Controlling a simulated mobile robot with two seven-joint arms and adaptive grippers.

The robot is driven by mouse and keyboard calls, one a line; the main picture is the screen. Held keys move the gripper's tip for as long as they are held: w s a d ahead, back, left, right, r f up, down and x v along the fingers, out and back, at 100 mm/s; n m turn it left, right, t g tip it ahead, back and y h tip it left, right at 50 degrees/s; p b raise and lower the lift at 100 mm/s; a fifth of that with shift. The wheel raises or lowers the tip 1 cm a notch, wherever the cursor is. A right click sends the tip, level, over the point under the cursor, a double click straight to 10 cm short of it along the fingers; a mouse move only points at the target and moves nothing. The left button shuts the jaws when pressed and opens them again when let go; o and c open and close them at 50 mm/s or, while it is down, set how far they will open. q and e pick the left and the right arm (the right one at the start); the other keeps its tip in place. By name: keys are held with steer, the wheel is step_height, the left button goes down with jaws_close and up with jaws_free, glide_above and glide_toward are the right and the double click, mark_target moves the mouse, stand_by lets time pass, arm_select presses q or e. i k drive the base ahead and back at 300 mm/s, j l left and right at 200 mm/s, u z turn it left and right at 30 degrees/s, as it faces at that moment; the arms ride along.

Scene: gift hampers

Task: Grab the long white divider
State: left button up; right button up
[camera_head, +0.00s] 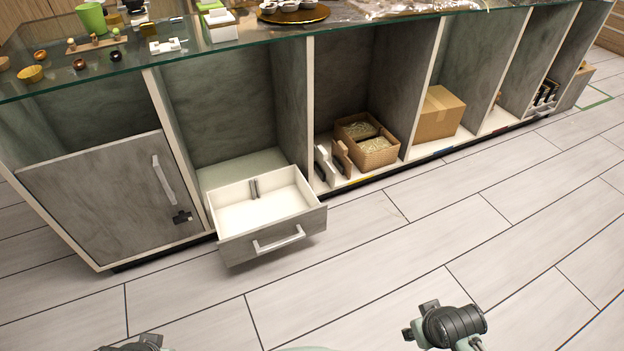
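A white upright panel (322,165), which looks like the long white divider, stands at the left side of an open compartment under the counter. A brown panel (341,157) stands just right of it. My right gripper (420,320) shows at the bottom, over the floor and well short of the compartment; its fingers are too unclear to tell open from shut. Only the top of my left gripper (140,344) shows at the bottom edge; its fingers are cut off. Neither gripper is near the white panel.
A white drawer (265,215) stands pulled out left of the panels, with a small grey piece (254,189) inside. A glass counter (350,20) overhangs. The floor (400,240) in front is clear.

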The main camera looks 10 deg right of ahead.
mark_target(321, 155)
steer(key=i+l+u, duration=0.1)
steer(key=l, duration=0.25)
steer(key=i+l+u, duration=0.1)
steer(key=i+l, duration=0.2)
steer(key=i+l+u, duration=0.1)
steer(key=l, duration=0.35)
steer(key=i+l+u, duration=0.25)
steer(key=i+l, duration=0.15)
steer(key=l, duration=0.4)
